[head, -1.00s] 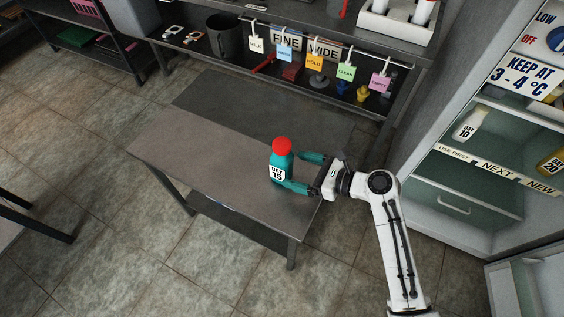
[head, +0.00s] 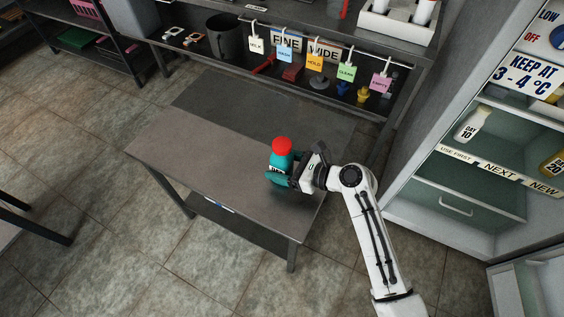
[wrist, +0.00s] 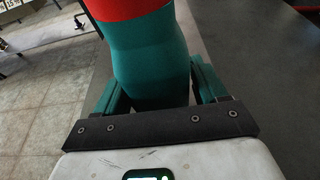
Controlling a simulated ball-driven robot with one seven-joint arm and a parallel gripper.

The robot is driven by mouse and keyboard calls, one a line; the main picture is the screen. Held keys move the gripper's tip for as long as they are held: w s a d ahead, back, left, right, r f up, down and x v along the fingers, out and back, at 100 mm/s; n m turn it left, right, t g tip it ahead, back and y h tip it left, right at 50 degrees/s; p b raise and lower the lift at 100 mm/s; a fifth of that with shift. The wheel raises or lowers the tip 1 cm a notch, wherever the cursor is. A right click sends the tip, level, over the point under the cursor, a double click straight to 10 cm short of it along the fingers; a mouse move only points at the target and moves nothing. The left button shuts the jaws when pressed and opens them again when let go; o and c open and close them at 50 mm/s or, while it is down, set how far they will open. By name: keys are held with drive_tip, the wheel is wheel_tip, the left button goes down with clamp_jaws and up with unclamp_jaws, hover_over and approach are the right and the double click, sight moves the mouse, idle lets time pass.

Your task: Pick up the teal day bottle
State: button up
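The teal day bottle (head: 276,161) has a red cap and stands on the grey table, near its right end. Its white label is mostly covered in the head view. My gripper (head: 284,170) reaches it from the right, with its teal fingers around the bottle's body below the cap. The wrist view shows the bottle (wrist: 150,60) between the two fingers (wrist: 160,88), close to both. I cannot make out whether the fingers press on it or leave a thin gap.
The table (head: 195,150) is otherwise clear. An open fridge (head: 470,170) at the right holds a Day 10 bottle (head: 472,124) and a yellow Day 20 bottle (head: 553,163).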

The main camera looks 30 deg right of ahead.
drive_tip(key=c, duration=0.9)
drive_tip(key=shift+r, duration=0.15)
